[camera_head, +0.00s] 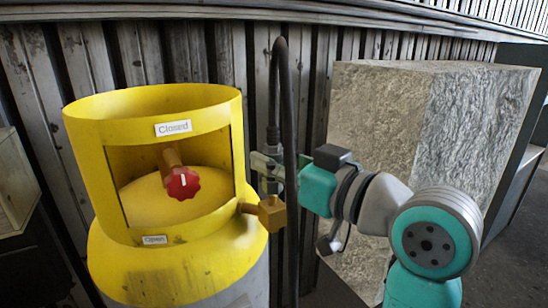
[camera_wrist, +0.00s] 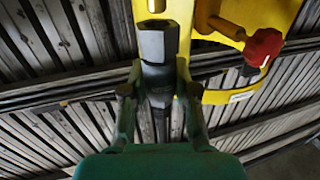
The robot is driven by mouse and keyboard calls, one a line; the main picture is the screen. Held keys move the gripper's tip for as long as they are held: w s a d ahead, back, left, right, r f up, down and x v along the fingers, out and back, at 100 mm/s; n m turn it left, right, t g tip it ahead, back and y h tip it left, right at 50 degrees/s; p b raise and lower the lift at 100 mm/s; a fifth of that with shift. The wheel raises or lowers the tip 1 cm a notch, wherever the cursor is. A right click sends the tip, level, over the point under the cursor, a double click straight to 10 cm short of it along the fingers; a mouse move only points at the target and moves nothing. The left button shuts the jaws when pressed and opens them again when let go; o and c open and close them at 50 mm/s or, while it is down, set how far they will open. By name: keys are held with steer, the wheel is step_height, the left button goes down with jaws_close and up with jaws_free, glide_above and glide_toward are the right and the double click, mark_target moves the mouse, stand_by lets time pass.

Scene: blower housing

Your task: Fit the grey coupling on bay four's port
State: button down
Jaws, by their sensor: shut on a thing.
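A yellow cylinder (camera_head: 165,262) stands at left in the head view, with a brass port (camera_head: 268,213) on its right side. My gripper (camera_head: 268,168) is above that port, shut on the grey coupling. In the wrist view the coupling (camera_wrist: 158,45) is a grey hexagonal piece between my green fingers (camera_wrist: 157,88). A brass piece (camera_wrist: 156,5) shows just beyond the coupling's far end; I cannot tell if they touch. A black hose (camera_head: 281,60) rises from the grip, loops over and hangs down. My fingers partly hide the coupling in the head view. No bay number is readable.
A red knob (camera_head: 183,183) sits inside the yellow collar (camera_head: 85,165), its white mark toward the "Closed" label (camera_head: 173,128); an "Open" label (camera_head: 154,240) is below. A large stone-like block (camera_head: 385,110) stands behind my arm. A corrugated wall (camera_head: 215,60) closes the back.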

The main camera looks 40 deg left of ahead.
steer(key=shift+f, duration=1.2)
steer(key=c, duration=0.8)
jaws_free()
steer(key=shift+f, duration=0.1)
steer(key=s+d, duration=0.1)
steer(key=d, duration=1.1)
steer(key=shift+s, duration=0.3)
